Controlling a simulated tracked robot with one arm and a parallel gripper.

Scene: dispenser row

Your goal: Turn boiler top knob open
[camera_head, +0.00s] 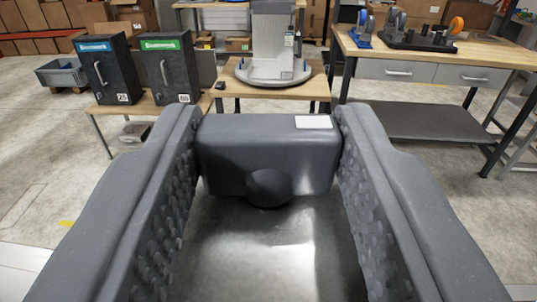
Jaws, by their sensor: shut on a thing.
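My gripper (268,125) reaches forward from the bottom of the view, its two dark grey fingers with bumpy inner pads. It is shut on a wide dark grey block, which looks like the boiler top knob (225,150). The block spans the gap between the fingertips and touches both pads. A small white label is on its top right. A rounded dark boss shows at its lower middle. A shiny grey surface (285,255) lies below, between the fingers; I cannot tell if it is the boiler's top. The knob's turn angle is not clear.
Two dark dispenser boxes, one with a blue label (92,44) and one with a green label (166,44), stand on a low table behind. A grey stand (272,50) is on the middle table. A workbench (400,58) with several tools is at right. Bare floor shows on both sides.

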